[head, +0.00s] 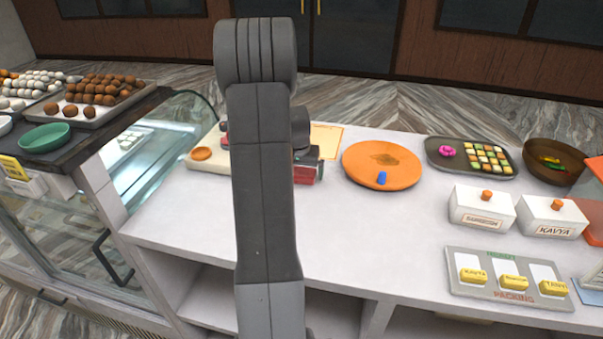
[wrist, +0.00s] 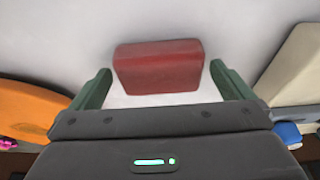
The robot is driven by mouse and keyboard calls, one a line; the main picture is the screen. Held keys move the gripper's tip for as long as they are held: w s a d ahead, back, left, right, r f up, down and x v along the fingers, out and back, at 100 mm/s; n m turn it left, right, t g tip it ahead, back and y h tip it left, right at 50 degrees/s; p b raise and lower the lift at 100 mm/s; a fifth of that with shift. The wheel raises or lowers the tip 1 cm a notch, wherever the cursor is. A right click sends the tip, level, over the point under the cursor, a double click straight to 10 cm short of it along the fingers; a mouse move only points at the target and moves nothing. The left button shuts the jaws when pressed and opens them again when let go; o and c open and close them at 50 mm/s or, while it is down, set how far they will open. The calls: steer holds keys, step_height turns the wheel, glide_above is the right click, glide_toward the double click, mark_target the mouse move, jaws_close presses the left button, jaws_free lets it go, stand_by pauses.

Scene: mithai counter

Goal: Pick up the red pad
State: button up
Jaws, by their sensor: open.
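The red pad (wrist: 160,68) is a red block lying on the white counter in the wrist view. My gripper (wrist: 160,72) is open, with one green finger on each side of the pad. Small gaps show between the fingers and the pad's sides, so it is not clasped. In the head view a red part, likely the pad (head: 304,174), shows beside my arm, which hides most of that spot.
An orange disc (head: 365,168) with a blue peg (head: 382,178) lies to the right. Beyond it are a tray of sweets (head: 436,162), a brown bowl (head: 537,163) and white boxes (head: 481,205). The front middle of the counter (head: 350,230) is clear.

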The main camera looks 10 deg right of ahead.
mark_target(301, 172)
steer(key=shift+f, duration=0.35)
steer(key=c, duration=0.9)
steer(key=shift+w+r, duration=0.1)
steer(key=shift+r, duration=0.05)
step_height(301, 172, up, 10)
steer(key=b, duration=0.1)
steer(key=shift+b, duration=0.3)
